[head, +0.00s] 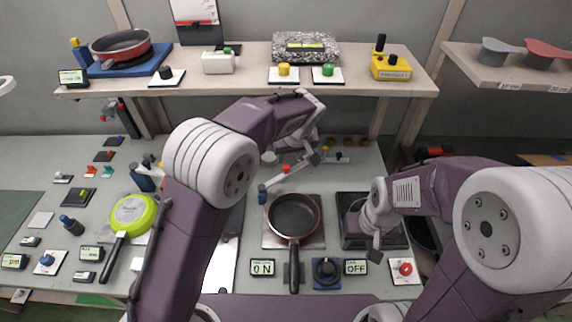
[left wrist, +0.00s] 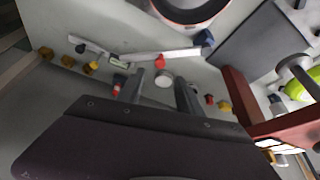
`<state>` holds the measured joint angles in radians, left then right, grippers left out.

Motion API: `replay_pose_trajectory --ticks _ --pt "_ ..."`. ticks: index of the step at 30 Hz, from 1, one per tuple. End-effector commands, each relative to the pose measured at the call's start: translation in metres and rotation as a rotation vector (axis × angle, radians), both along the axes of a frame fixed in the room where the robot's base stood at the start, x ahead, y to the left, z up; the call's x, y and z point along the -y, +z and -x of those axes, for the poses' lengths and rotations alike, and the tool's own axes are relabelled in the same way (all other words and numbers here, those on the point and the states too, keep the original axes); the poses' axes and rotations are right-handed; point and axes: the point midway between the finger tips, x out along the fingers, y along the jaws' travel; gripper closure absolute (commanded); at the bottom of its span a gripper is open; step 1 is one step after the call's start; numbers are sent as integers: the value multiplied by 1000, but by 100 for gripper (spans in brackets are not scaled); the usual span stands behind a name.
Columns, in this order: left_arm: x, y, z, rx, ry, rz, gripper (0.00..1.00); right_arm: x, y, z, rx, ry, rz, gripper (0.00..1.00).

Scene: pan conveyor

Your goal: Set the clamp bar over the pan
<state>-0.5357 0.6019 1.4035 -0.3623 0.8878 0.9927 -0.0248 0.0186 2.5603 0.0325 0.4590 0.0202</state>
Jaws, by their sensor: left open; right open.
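The dark pan (head: 293,212) with a reddish rim sits on a square plate (head: 312,241), its handle toward me. The pale clamp bar (head: 275,182) with a red knob (head: 286,168) lies behind the pan, slanting from a blue post (head: 262,195) up to the right. In the left wrist view, the bar (left wrist: 185,54) and its red knob pass just beyond the fingertips. My left gripper (left wrist: 160,82) is open and empty above the table near the bar; my arm partly hides it in the head view. My right gripper (head: 376,246) is open near the black burner plate (head: 352,242).
"ON" (head: 262,268) and "OFF" (head: 356,267) displays flank a dark knob (head: 326,270) in front. A green pan (head: 133,213) lies at left. A white round piece (head: 268,157) stands near the bar. A shelf (head: 250,87) crosses the back.

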Motion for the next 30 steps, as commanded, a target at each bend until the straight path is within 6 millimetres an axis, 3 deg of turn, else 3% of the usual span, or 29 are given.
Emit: replay_pose_trajectory --ticks 12,23,28,30 --pt "-9 -70 -28 -2 0 0 57 0 7 0 0 0 0 51" --pt "-9 -80 -32 -1 0 1 57 0 7 0 0 0 0 51" --pt "-9 -80 -32 -1 0 1 100 0 7 0 0 0 0 51" --pt "-9 -80 -32 -1 0 1 100 0 7 0 0 0 0 51"
